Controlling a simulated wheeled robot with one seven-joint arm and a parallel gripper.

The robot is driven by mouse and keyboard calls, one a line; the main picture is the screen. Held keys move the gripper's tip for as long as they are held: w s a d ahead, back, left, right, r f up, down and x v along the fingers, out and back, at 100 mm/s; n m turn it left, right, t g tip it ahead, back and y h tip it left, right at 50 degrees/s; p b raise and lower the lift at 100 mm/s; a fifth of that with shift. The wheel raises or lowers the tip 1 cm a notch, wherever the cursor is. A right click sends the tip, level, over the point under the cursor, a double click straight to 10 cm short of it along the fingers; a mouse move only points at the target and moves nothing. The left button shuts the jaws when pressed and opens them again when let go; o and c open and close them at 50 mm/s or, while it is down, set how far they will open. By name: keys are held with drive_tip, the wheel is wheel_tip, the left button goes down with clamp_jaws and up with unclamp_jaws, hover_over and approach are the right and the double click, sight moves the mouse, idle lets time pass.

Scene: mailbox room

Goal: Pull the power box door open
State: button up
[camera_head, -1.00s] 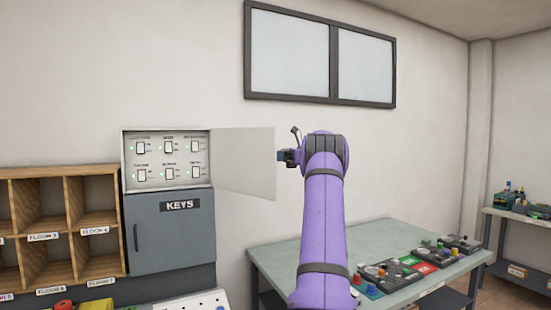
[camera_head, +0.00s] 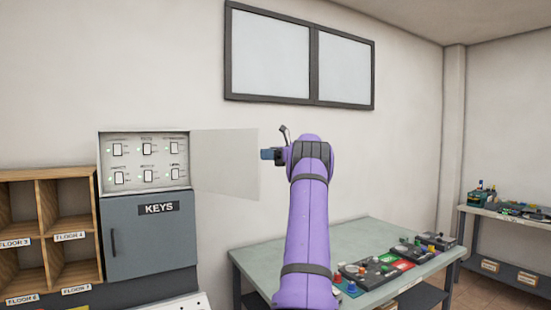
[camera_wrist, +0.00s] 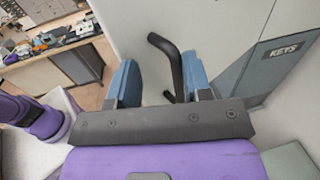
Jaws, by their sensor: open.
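The power box (camera_head: 133,178) is a light grey panel of several switches on the wall, above the KEYS cabinet. Its pale door (camera_head: 225,164) is swung wide open to the right, and the switches are exposed. My gripper (camera_head: 267,154) is at the door's free right edge. In the wrist view my gripper (camera_wrist: 159,65) is open, its two blue fingers spread. A black bar handle (camera_wrist: 171,62) shows between the fingers; I cannot tell whether they touch it.
The grey KEYS cabinet (camera_head: 150,245) is shut below the power box. Wooden pigeonholes (camera_head: 70,215) stand at left. A table (camera_head: 345,240) with control boxes (camera_head: 385,268) lies below my arm at right. A second bench (camera_head: 510,222) is farther right. The wall right of the door is clear.

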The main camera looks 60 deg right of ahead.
drive_tip(key=v, duration=0.7)
drive_tip(key=shift+d+f, duration=0.25)
drive_tip(key=shift+f, duration=0.2)
drive_tip(key=shift+w, duration=0.15)
